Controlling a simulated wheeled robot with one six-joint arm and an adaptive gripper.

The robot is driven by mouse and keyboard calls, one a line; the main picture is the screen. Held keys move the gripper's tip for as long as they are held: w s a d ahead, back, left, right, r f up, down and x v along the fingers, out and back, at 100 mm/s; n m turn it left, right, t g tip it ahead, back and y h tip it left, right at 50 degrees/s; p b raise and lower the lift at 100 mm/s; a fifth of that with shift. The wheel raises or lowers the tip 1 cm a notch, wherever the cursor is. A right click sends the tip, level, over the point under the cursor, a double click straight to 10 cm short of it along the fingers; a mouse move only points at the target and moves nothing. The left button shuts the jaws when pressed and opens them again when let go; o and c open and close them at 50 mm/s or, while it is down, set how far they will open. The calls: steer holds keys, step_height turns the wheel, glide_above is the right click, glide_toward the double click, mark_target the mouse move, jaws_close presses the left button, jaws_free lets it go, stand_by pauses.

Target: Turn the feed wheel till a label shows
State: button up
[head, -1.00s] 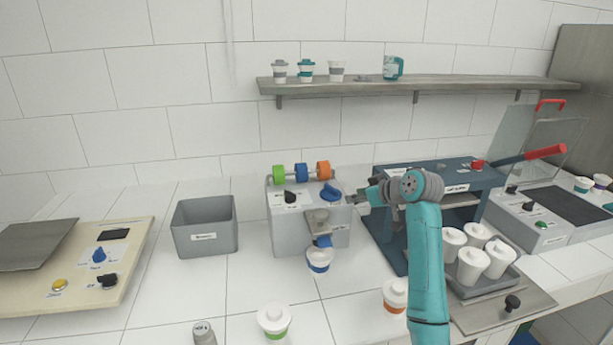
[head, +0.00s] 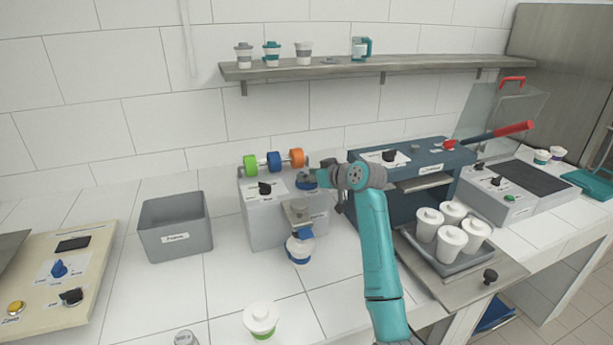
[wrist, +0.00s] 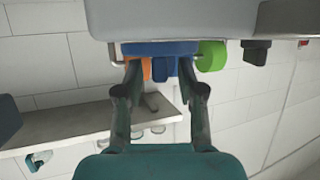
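The grey label machine (head: 262,222) stands on the counter with green (head: 250,162), blue (head: 274,161) and orange (head: 297,157) rolls on top. Its feed wheel is mostly hidden by my gripper (head: 318,174) in the head view. In the wrist view the feed wheel (wrist: 160,47) is a wide blue band on the grey body, just ahead of my fingertips. My gripper (wrist: 160,68) is open, one finger towards each side of the wheel; whether they touch it I cannot tell. I see no label sticking out.
A black knob (head: 265,188) is on the machine's top left. A grey bin (head: 175,228) stands to the left. A dark blue press (head: 405,170) and a tray of lidded white cups (head: 470,258) are close on the right. A shelf (head: 350,68) hangs above.

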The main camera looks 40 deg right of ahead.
steer(key=shift+w+a+f, duration=0.1)
steer(key=shift+w+f, duration=0.15)
steer(key=shift+w, duration=0.4)
jaws_close()
steer(key=shift+m+h, duration=0.3)
steer(key=shift+h, duration=0.1)
steer(key=shift+a+m+h, duration=0.1)
steer(key=shift+m+h, duration=0.8)
steer(key=shift+h, duration=0.1)
steer(key=shift+m+g+h, duration=0.6)
steer(key=shift+m+h, duration=1)
steer(key=shift+h, duration=0.2)
